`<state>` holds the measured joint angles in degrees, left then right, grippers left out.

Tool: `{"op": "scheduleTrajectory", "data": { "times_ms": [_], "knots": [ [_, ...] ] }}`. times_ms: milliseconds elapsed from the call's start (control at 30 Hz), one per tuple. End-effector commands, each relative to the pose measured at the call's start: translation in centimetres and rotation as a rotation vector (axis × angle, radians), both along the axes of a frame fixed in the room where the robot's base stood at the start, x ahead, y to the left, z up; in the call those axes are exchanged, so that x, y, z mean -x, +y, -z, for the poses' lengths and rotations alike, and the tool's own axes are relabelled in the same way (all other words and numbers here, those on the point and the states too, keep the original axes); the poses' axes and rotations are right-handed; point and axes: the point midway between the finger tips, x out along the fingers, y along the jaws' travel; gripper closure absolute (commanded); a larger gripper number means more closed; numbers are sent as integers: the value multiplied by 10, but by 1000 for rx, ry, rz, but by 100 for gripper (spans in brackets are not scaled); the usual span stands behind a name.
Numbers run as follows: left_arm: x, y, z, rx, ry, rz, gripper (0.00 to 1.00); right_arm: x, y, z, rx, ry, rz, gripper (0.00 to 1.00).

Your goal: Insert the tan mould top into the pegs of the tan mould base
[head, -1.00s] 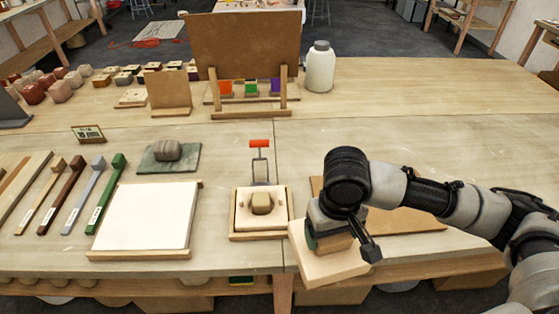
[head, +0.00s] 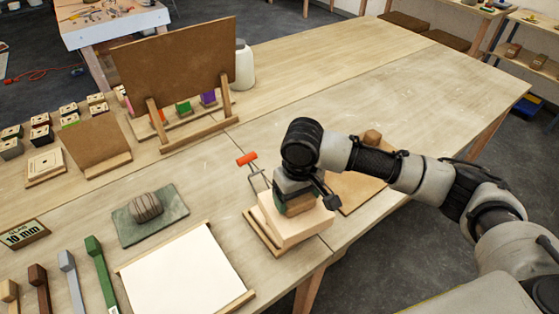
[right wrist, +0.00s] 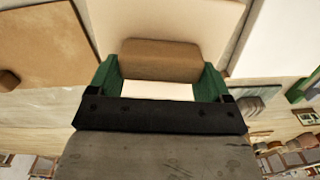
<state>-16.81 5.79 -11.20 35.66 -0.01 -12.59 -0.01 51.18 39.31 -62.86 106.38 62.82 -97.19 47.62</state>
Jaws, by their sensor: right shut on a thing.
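My right gripper (head: 296,200) is shut on the block handle of the tan mould top (head: 298,228). In the right wrist view my gripper's green fingers (right wrist: 160,75) sit on either side of the handle (right wrist: 158,58), with the pale slab of the mould top (right wrist: 205,22) beyond it. The mould top is over the tan mould base, whose wooden tray (head: 262,238) shows at the left and front edges. The base's pegs and centre are hidden under the mould top. I cannot tell whether the two parts touch. My left gripper is not in view.
A red-handled clamp (head: 247,159) stands just behind the base. A white board (head: 190,277) lies to its front left, and a green slate with a grey striped lump (head: 146,206) lies further left. A brown board (head: 350,190) lies to the right, partly behind my arm.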

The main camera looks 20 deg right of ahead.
Motion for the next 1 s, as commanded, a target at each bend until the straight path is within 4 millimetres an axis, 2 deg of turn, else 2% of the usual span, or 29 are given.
{"op": "scheduleTrajectory", "data": {
  "times_ms": [33,100,300,500,767,1000],
  "knots": [
    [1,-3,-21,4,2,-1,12,-14,5,-15,-1,-2,-27,94],
    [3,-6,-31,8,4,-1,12,-29,9,-18,4,-4,-70,94],
    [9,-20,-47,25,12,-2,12,-54,16,-19,15,-8,-151,94],
    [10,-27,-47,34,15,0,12,-59,17,-16,19,-10,-170,94],
    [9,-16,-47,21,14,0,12,-59,17,-16,18,-10,-168,94],
    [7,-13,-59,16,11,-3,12,-58,16,-19,18,-8,-167,94]
  ]
}}
